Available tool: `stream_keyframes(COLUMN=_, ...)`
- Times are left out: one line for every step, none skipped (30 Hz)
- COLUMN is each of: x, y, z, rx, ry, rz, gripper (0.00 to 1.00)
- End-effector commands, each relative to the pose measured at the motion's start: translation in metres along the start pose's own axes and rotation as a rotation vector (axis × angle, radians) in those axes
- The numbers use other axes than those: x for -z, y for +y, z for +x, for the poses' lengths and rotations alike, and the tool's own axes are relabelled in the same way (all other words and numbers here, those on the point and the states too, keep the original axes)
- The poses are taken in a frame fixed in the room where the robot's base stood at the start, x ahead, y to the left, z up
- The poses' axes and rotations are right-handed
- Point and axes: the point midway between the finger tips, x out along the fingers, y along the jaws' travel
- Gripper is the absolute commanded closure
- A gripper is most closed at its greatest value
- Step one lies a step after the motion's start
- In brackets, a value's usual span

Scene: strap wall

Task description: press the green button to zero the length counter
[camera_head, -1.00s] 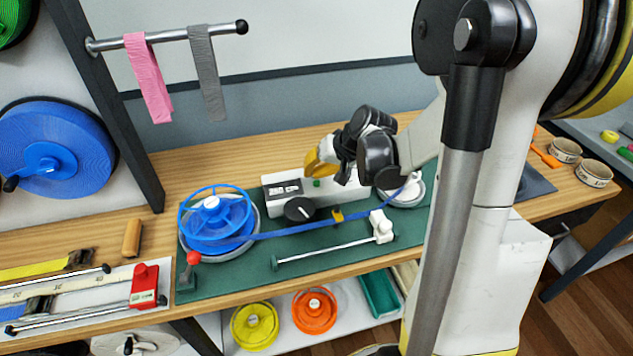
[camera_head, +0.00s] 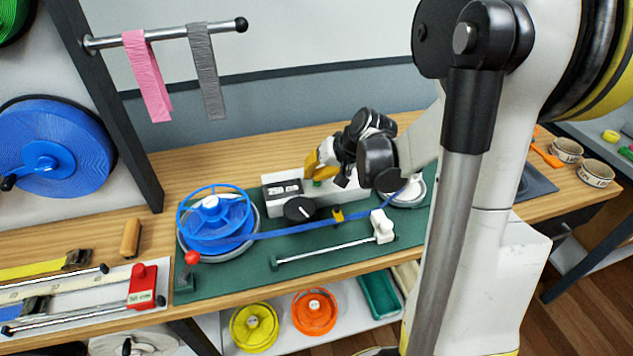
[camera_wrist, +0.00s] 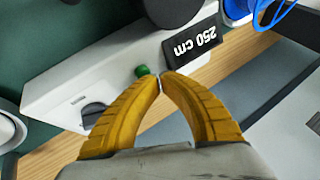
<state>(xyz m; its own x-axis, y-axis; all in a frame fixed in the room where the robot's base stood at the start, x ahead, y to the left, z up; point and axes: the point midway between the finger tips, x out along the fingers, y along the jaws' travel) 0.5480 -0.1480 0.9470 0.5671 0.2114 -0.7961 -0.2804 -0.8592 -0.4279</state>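The green button (camera_wrist: 143,70) is a small round knob on the white counter housing (camera_wrist: 68,82), next to the dark display (camera_wrist: 195,47) reading 250 cm. In the head view, the button (camera_head: 317,183) shows just below my yellow fingers, on the white housing (camera_head: 345,193). My gripper (camera_wrist: 160,77) is shut, with its two yellow fingertips together and nothing between them. The tips are right beside the button in the wrist view; I cannot tell whether they touch it. In the head view my gripper (camera_head: 313,166) is partly hidden by my wrist.
A black knob (camera_head: 299,209) sits on the housing's front. A blue strap (camera_head: 290,231) runs from the blue reel (camera_head: 214,216) across the green mat (camera_head: 238,279). A red-tipped lever (camera_head: 192,258) stands at the left.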

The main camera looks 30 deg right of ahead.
Motion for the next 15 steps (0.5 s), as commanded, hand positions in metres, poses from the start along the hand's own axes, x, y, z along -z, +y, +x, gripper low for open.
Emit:
stream_keyframes(x=-0.0005, y=0.0005, z=0.0009, rx=0.0, ry=0.0, rz=0.0, gripper=1.0)
stream_keyframes(x=-0.0007, y=0.0007, z=0.0013, rx=0.0, ry=0.0, rz=0.0, gripper=1.0)
stream_keyframes(x=-0.0009, y=0.0009, z=0.0017, rx=0.0, ry=0.0, rz=0.0, gripper=1.0)
stream_keyframes(x=-0.0011, y=0.001, z=0.002, rx=0.0, ry=0.0, rz=0.0, gripper=1.0)
stream_keyframes(x=-0.0012, y=0.0012, z=0.0023, rx=0.0, ry=0.0, rz=0.0, gripper=1.0)
stream_keyframes(x=-0.0014, y=0.0014, z=0.0026, rx=0.0, ry=0.0, rz=0.0, gripper=1.0)
stream_keyframes(x=-0.0016, y=0.0016, z=0.0029, rx=0.0, ry=0.0, rz=0.0, gripper=1.0)
stream_keyframes(x=-0.0017, y=0.0017, z=0.0032, rx=0.0, ry=0.0, rz=0.0, gripper=1.0)
stream_keyframes(x=-0.0019, y=0.0019, z=0.0036, rx=0.0, ry=0.0, rz=0.0, gripper=1.0)
stream_keyframes(x=-0.0021, y=0.0021, z=0.0039, rx=0.0, ry=0.0, rz=0.0, gripper=1.0)
stream_keyframes(x=-0.0022, y=0.0022, z=0.0042, rx=0.0, ry=0.0, rz=0.0, gripper=1.0)
stream_keyframes(x=-0.0025, y=0.0025, z=0.0046, rx=0.0, ry=0.0, rz=0.0, gripper=1.0)
stream_keyframes(x=-0.0026, y=0.0026, z=0.0049, rx=0.0, ry=0.0, rz=0.0, gripper=1.0)
stream_keyframes(x=-0.0028, y=0.0028, z=0.0052, rx=0.0, ry=0.0, rz=0.0, gripper=1.0)
stream_keyframes(x=-0.003, y=0.003, z=0.0055, rx=0.0, ry=0.0, rz=0.0, gripper=1.0)
